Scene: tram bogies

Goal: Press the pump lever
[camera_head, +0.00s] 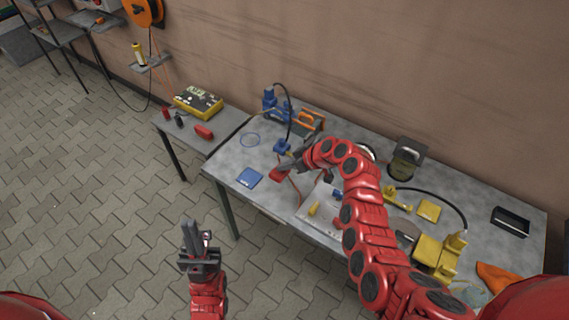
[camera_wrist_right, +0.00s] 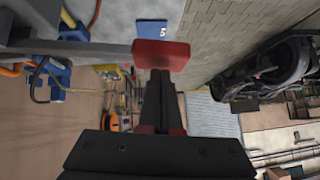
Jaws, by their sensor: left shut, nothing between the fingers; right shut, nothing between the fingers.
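The pump lever shows in the right wrist view as a grey bar with a red block-shaped end (camera_wrist_right: 161,54). The red end also shows in the head view (camera_head: 278,175), over the table's front left part. My right gripper (camera_head: 288,166) is shut and empty. In the wrist view its fingers (camera_wrist_right: 160,80) point at the red end and overlap its lower edge; I cannot tell whether they touch. My arm hides part of the lever and whatever it is mounted on. My left gripper (camera_head: 197,232) is shut and empty over the paved floor, left of the table.
The grey table (camera_head: 226,165) carries a blue device (camera_head: 275,103) with a black hose, a blue plate (camera_head: 249,178), a yellow device (camera_head: 437,256) and a black tray (camera_head: 510,221). A side table holds a yellow case (camera_head: 198,101).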

